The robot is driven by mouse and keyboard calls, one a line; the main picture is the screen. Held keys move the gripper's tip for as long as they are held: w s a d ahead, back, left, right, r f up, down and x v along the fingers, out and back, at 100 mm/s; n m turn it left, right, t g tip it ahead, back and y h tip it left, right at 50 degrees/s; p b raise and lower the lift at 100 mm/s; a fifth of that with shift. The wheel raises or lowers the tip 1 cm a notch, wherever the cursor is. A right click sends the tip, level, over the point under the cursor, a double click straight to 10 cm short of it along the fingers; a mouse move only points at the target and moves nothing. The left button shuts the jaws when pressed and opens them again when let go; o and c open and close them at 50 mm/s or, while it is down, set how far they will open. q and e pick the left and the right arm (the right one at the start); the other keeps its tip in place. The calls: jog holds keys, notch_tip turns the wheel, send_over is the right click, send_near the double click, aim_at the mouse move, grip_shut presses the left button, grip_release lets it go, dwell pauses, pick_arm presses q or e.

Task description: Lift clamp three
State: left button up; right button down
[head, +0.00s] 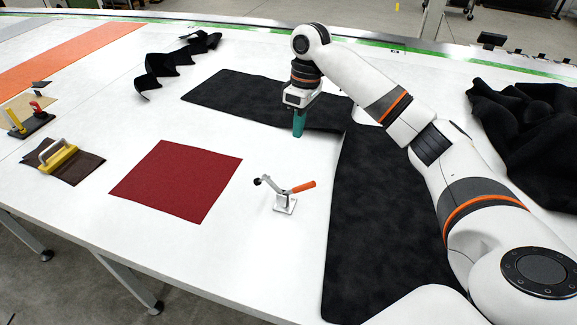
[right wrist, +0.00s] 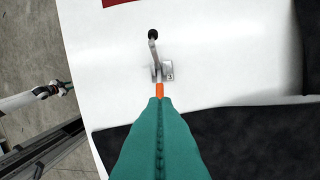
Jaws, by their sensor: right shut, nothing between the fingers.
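Clamp three (head: 286,195) is a small metal toggle clamp with an orange handle and a black tip, standing on the white table. In the head view its handle points right and slightly up. In the right wrist view the clamp (right wrist: 154,62) shows a "3" on its base, with the orange handle just beyond my fingertips in the picture. My right gripper (head: 299,123) has teal fingers, is shut and empty, and points down above the table behind the clamp, apart from it. It also fills the lower middle of the right wrist view (right wrist: 160,105).
A dark red sheet (head: 178,180) lies left of the clamp. Black fabric panels (head: 385,200) lie behind and right of it, and a crumpled black cloth (head: 525,130) is at far right. White table around the clamp is clear.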

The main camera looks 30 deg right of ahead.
jog(key=s+f+p, duration=0.1)
jog(key=f, duration=0.3)
jog(key=s+f+p, duration=0.1)
jog(key=f+p, duration=0.1)
jog(key=f, duration=0.2)
jog(key=s+f+p, duration=0.1)
jog(key=f, duration=0.3)
jog(key=shift+f+p, duration=0.2)
jog(key=shift+p, duration=0.15)
jog(key=shift+s+f, duration=0.1)
jog(key=shift+f, duration=0.1)
